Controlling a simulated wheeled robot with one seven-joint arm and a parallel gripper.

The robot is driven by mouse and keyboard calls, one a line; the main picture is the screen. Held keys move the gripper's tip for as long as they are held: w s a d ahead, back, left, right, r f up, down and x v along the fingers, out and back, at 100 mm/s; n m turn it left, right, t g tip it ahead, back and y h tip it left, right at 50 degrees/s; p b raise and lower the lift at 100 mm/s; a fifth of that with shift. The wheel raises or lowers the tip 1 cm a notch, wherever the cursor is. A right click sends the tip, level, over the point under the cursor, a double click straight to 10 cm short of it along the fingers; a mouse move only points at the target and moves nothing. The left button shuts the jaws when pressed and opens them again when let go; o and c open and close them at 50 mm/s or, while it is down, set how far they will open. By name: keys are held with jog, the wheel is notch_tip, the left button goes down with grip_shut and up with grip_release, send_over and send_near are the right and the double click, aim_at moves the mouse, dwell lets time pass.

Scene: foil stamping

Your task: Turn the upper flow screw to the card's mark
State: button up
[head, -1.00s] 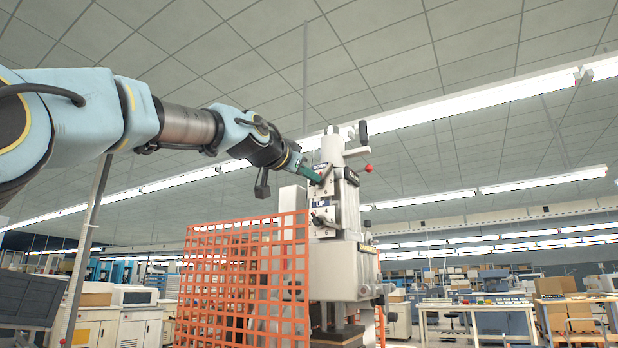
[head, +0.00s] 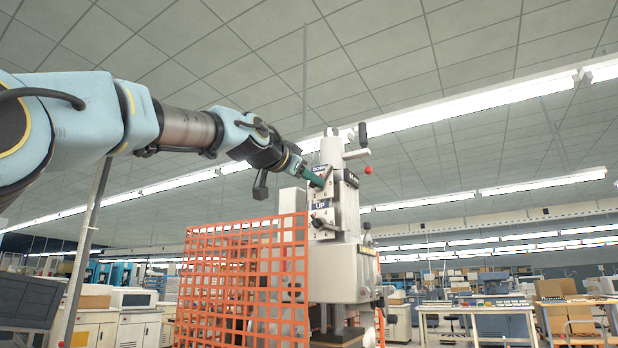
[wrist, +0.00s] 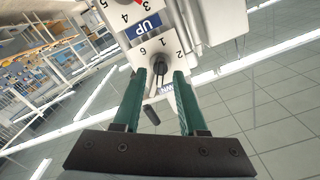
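The upper flow screw (wrist: 160,67) is a dark knob on a pale numbered dial, above the blue UP label (head: 320,204) on the press. Digits 1, 6 and 2 show around it in the wrist view, where the label appears upside down. My gripper (wrist: 161,72) has two green fingers, one on each side of the knob, with a visible gap to it. In the head view my gripper (head: 321,183) reaches the press front from the left and covers the upper screw. I cannot make out a card or its mark.
A lower knob (head: 323,222) sits below the UP label. A red ball-ended lever (head: 368,170) sticks out at the press's right. An orange mesh guard (head: 245,285) stands in front and left of the press.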

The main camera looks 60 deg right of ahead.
jog(key=a+b, duration=0.7)
jog(key=a, duration=0.4)
dwell(0.6)
